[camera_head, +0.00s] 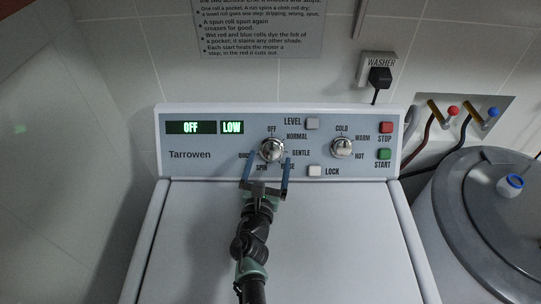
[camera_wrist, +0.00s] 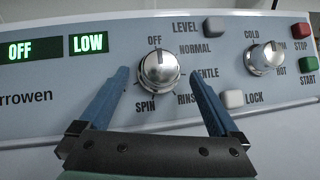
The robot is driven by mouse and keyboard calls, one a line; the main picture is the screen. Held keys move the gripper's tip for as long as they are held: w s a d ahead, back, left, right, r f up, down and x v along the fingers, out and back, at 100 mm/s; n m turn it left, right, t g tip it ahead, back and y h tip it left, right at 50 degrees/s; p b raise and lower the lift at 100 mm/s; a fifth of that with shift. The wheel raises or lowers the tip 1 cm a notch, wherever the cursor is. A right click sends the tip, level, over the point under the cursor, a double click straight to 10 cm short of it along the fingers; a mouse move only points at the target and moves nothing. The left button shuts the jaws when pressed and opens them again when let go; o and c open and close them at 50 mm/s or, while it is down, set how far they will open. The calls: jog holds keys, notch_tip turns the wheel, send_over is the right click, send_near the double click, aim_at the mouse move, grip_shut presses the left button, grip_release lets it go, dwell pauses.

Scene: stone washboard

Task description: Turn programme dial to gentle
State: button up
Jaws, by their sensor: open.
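The programme dial (camera_head: 271,150) is a round silver knob on the washer's grey control panel, ringed by the words OFF, NORMAL, GENTLE, RINSE, SPIN and one more that my finger partly covers. It also shows in the wrist view (camera_wrist: 158,69). The display above left reads OFF and LOW. My gripper (camera_head: 269,168) is open, its two blue fingers (camera_wrist: 160,92) pointing at the panel, one to each side of the dial. I see gaps between the fingers and the knob in the wrist view. The GENTLE label (camera_wrist: 206,73) is right of the dial, close by the right finger.
A temperature dial (camera_head: 342,147) marked COLD, WARM, HOT is to the right, beside a red STOP button (camera_head: 386,127) and green START button (camera_head: 384,154). Pale LEVEL (camera_head: 312,123) and LOCK (camera_head: 315,171) buttons lie near my right finger. The washer's white top (camera_head: 330,235) is clear.

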aim_at(272, 151)
jog(key=shift+w+d+b, duration=0.2)
jog(key=shift+w+b, duration=0.1)
jog(key=shift+w, duration=1.1)
jog(key=c, duration=1.4)
jog(key=shift+o, duration=0.2)
jog(key=shift+a+m, duration=0.1)
jog(key=shift+m, duration=0.3)
